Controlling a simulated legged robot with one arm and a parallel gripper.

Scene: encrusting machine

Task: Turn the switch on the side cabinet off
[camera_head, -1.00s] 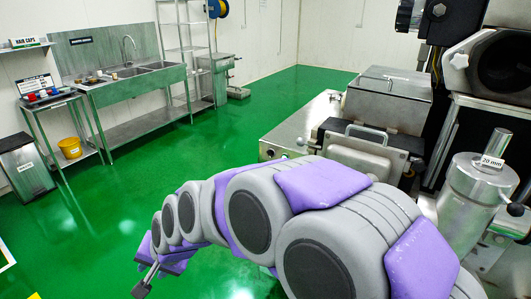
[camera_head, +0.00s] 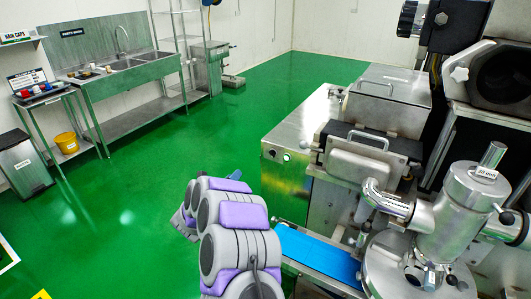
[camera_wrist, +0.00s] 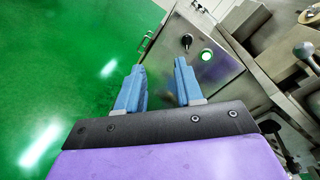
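The side cabinet (camera_head: 290,175) is a steel box at the middle right of the head view, its front panel facing my arm. In the wrist view the cabinet panel (camera_wrist: 222,72) carries a black rotary switch (camera_wrist: 187,41) and, beside it, a round green-lit button (camera_wrist: 206,55). The switch is too small to read in the head view. My gripper (camera_wrist: 159,72) has two blue fingers apart with nothing between them. It points towards the panel, short of the switch and not touching it. In the head view my arm mostly hides the gripper.
A blue conveyor belt (camera_head: 318,255) and a steel machine (camera_head: 455,215) stand at the right, close to my arm. A sink bench (camera_head: 125,75), a small table (camera_head: 50,98) and a bin (camera_head: 24,163) line the left wall. The green floor between is clear.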

